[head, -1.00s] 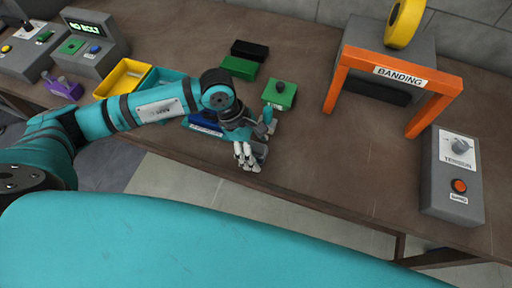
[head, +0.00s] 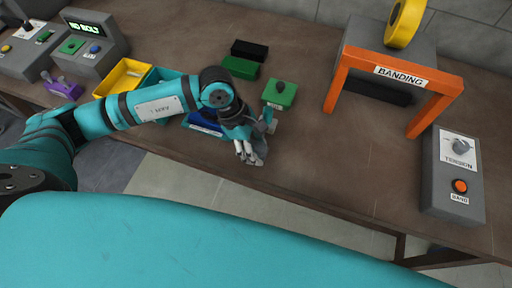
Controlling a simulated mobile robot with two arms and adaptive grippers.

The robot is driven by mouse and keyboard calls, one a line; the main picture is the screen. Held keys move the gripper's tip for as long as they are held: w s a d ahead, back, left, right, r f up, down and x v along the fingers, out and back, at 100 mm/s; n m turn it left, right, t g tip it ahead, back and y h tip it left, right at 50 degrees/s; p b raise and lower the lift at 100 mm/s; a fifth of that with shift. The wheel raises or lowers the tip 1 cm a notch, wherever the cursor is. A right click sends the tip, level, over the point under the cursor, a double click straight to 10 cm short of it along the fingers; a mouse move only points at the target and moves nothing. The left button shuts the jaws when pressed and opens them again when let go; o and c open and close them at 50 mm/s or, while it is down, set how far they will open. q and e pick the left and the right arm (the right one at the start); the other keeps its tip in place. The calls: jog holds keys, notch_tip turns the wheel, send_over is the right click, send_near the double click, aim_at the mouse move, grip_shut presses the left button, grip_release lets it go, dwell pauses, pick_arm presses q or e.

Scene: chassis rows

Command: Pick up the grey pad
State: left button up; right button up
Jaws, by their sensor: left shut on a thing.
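My left gripper (head: 251,158) is low over the front edge of the brown workbench, fingers pointing down. It is shut on the grey pad (head: 261,147), which shows only as a small dark grey patch beside the fingers. The fingers and wrist hide most of the pad. I cannot tell whether it still touches the bench. My right gripper is out of view.
A green block with a dark knob (head: 280,93) stands just behind the gripper. A blue bin (head: 205,121) is to its left, with a yellow bin (head: 124,77) further left. An orange banding frame (head: 394,75) and grey tension box (head: 454,175) stand right. The bench (head: 330,160) between is clear.

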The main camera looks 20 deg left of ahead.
aim_at(259, 146)
pick_arm(q)
jog(key=shift+r, duration=0.35)
notch_tip(259, 146, up, 2)
jog(key=shift+r+b, duration=0.15)
jog(key=shift+b, duration=0.55)
jog(key=s+r+p, duration=0.1)
jog(key=s+p, duration=0.3)
jog(key=s, duration=1.2)
jog(key=shift+d+r, duration=0.25)
